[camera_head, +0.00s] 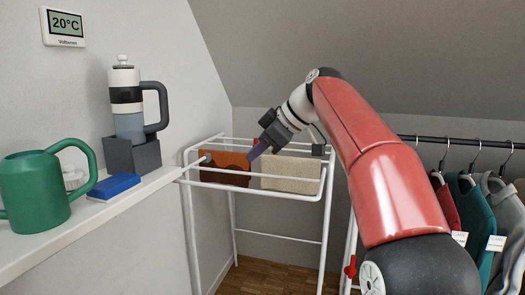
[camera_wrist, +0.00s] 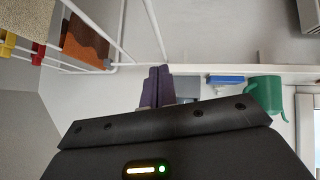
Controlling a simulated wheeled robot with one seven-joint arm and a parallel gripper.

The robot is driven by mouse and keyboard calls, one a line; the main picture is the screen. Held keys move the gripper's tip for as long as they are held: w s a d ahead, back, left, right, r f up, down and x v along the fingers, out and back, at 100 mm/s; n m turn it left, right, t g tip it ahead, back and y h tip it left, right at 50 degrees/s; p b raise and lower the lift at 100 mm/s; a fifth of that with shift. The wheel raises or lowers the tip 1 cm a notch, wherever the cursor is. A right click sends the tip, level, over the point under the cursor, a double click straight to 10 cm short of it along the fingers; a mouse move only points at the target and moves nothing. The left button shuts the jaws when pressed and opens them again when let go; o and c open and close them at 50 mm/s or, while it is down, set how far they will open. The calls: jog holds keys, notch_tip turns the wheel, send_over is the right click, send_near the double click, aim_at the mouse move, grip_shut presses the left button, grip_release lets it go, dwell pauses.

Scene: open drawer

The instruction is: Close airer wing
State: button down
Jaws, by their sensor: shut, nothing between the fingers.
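A white airer (camera_head: 328,190) stands in the corner by the left wall, with an orange-brown cloth (camera_head: 224,167) and a beige cloth (camera_head: 290,173) hanging over its rails. Its white rails (camera_wrist: 98,22) also show at the upper left of the wrist view, with the orange-brown cloth (camera_wrist: 85,42). My gripper (camera_head: 255,153) is above the airer near the orange-brown cloth, its purple fingers pointing down and left. In the wrist view my gripper (camera_wrist: 158,72) is shut and empty. I cannot tell whether it touches a rail. My red arm hides the airer's right side in part.
A white shelf (camera_head: 120,205) on the left holds a green watering can (camera_head: 38,190), a blue sponge-like block (camera_head: 114,186) and a bottle (camera_head: 127,100) in a grey holder. Clothes hang from a dark rail (camera_head: 460,142) at the right. A sloped ceiling (camera_head: 420,60) is overhead.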

jog(key=w+a+f+b, duration=0.1)
jog(key=w+a+f, duration=0.2)
jog(key=f, duration=0.5)
jog(key=shift+a, duration=0.1)
